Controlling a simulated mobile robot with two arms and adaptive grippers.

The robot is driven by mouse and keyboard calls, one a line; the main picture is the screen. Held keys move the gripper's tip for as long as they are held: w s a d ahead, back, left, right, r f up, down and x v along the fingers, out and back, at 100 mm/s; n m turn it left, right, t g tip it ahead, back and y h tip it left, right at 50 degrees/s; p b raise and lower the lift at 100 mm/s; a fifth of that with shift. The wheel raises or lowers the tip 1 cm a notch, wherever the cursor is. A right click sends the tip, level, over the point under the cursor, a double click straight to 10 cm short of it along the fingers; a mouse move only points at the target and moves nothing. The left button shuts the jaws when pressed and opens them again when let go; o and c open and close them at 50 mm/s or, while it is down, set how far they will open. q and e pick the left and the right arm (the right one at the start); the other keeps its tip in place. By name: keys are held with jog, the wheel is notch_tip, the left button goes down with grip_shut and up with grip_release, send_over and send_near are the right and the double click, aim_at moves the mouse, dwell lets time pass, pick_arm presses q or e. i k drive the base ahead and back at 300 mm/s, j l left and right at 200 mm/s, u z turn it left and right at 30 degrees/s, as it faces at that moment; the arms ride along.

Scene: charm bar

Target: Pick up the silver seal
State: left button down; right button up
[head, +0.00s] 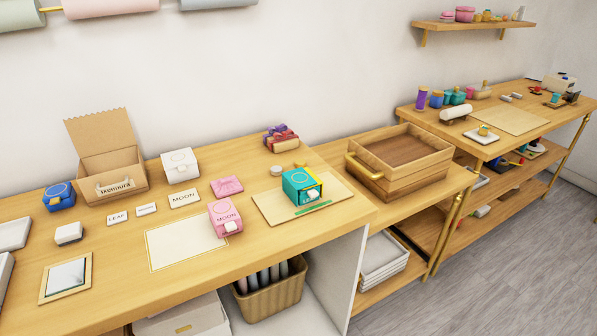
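A small round silver-grey piece (275,171) lies on the near table, at the back edge of the cream board; it looks like the silver seal, but it is too small to be sure. A small gold piece (300,165) lies just right of it. The teal box (302,185) stands on the board in front of them, beside a green strip (313,207). Neither of my grippers shows in the head view.
A wooden crate (400,188) stands to the right. The grey floor (500,270) is clear.

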aim_at(275, 170)
jog(key=i+l+u, duration=0.1)
jog(key=u, duration=0.7)
jog(key=i+l+u, duration=0.1)
jog(key=l+u, duration=0.3)
jog(key=l, duration=0.3)
jog(key=l+u, duration=0.35)
jog(key=l, duration=0.35)
jog(key=i+l, duration=0.1)
jog(key=l, duration=0.25)
jog(key=i+l, duration=0.15)
jog(key=l, duration=0.25)
jog(key=i+l, duration=0.1)
jog(key=l, duration=0.25)
jog(key=j, duration=1)
jog(key=k+u, duration=0.05)
